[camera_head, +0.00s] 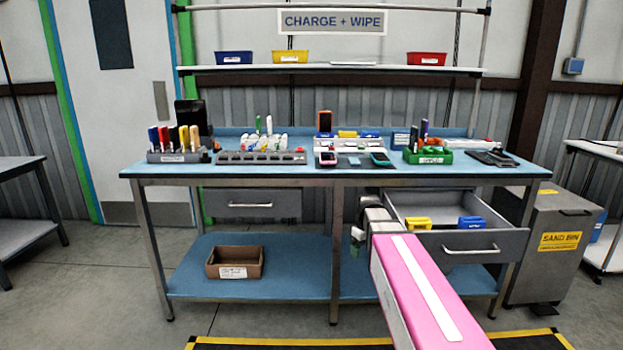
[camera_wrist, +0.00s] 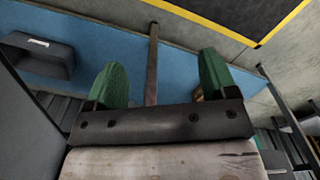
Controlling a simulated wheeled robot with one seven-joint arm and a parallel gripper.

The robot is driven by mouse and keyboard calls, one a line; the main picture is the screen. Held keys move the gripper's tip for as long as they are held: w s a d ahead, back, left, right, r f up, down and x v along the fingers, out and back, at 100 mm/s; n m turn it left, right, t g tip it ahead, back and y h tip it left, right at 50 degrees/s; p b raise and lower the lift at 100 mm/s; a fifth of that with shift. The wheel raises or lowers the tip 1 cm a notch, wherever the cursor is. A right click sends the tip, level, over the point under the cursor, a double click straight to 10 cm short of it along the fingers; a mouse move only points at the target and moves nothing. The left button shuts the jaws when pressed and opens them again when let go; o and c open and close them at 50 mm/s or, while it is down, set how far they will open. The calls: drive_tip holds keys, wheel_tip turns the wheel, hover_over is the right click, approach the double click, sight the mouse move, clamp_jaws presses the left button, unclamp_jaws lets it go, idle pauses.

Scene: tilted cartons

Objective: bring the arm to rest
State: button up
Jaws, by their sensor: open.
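My arm (camera_head: 420,290), pink with a white stripe, reaches forward from the lower right in the camera_head view. My gripper (camera_head: 357,240) is at its far end, below the bench top and just left of the open drawer. In the wrist view my gripper (camera_wrist: 162,82) shows two green fingers spread wide apart. The gripper is open and holds nothing.
The open drawer (camera_head: 470,243) holds a yellow and a blue item. The bench top (camera_head: 335,175) carries racks, markers, bottles and handheld devices. A brown bin (camera_head: 235,262) sits on the lower shelf. A sand bin (camera_head: 555,240) stands at right.

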drive_tip(key=s+f+m, duration=0.6)
drive_tip(key=s+f, duration=0.6)
drive_tip(key=s, duration=0.3)
drive_tip(key=shift+f, duration=0.15)
